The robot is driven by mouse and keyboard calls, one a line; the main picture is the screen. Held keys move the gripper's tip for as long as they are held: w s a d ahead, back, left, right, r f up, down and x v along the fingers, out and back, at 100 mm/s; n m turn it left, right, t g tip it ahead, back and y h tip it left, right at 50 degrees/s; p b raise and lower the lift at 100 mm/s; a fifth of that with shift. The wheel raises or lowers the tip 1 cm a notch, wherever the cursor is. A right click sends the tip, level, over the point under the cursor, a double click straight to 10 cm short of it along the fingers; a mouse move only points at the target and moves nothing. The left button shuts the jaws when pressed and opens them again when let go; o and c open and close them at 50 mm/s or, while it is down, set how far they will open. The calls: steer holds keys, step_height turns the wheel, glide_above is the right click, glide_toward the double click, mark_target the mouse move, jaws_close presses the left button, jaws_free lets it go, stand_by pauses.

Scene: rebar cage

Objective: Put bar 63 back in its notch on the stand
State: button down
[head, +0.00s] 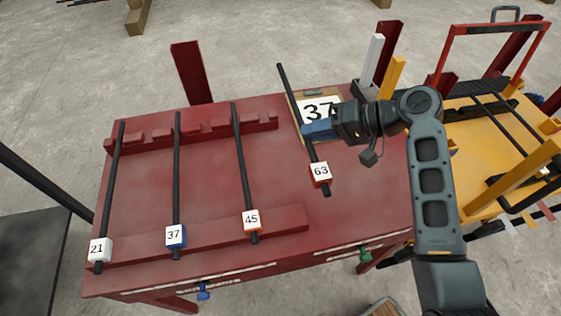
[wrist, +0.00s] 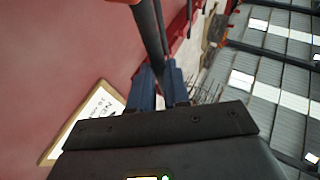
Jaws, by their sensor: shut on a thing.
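Bar 63 (head: 291,97) is a black bar with a red-edged white tag reading 63 (head: 320,172). My gripper (head: 314,131) is shut on it between blue fingers, around its middle, right of the stand's bars. In the wrist view the bar (wrist: 148,28) runs between the blue fingers (wrist: 158,88). The stand is a red table with a notched back rail (head: 190,131) and a front rail (head: 200,247). Bars 21 (head: 112,180), 37 (head: 177,180) and 45 (head: 242,165) lie across both rails. Whether bar 63 touches the table I cannot tell.
A framed card reading 37 (head: 316,103) lies behind my gripper, partly hidden. A yellow bench (head: 480,130) with more bars and a red frame stands at the right. Red posts (head: 191,72) rise behind the table. The red tabletop right of bar 45 is mostly clear.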

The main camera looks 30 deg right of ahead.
glide_above(287, 184)
step_height(287, 184, down, 4)
steer(key=shift+w+f+p, duration=0.1)
steer(key=shift+f+p, duration=0.4)
steer(key=shift+f, duration=1.65)
steer(key=shift+f+b, duration=0.3)
steer(key=shift+f, duration=0.1)
steer(key=c, duration=1.6)
jaws_free()
steer(key=shift+f, duration=0.15)
steer(key=o, duration=0.5)
